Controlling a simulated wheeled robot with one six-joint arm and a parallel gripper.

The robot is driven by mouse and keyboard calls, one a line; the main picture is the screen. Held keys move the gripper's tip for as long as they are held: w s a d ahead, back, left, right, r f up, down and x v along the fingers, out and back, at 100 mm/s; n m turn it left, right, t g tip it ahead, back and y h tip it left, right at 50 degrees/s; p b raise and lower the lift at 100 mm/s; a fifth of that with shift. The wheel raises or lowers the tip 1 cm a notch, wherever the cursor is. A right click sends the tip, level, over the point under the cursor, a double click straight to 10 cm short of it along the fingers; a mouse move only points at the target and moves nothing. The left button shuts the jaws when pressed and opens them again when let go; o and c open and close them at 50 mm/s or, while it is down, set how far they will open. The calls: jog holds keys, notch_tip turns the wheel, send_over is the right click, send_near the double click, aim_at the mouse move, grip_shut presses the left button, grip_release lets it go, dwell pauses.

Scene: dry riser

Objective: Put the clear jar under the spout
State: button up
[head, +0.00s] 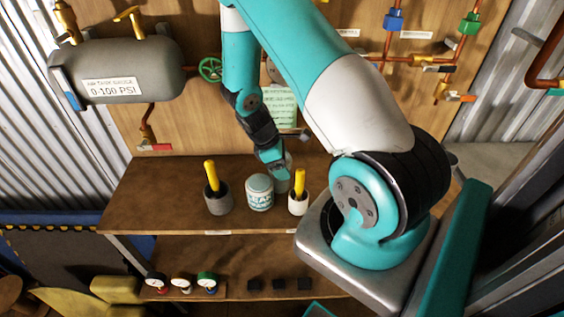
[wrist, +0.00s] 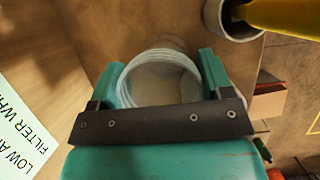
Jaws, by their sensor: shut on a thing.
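The clear jar (wrist: 160,82) shows in the wrist view, open end toward the camera and empty-looking. My gripper (wrist: 164,68) is shut on it, with one teal finger on each side. I cannot tell whether the jar touches the shelf. A copper pipe with a valve (head: 148,138) hangs below the grey tank at left; I cannot tell whether it is the spout. Another valve (head: 455,96) is at right.
The shelf's left part is clear. Gauges (head: 182,284) sit on a lower shelf. A green handwheel (head: 210,69) is on the wall.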

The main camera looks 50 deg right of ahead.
jog(key=shift+f, duration=0.2)
jog(key=o, duration=1)
jog(key=shift+r, duration=0.15)
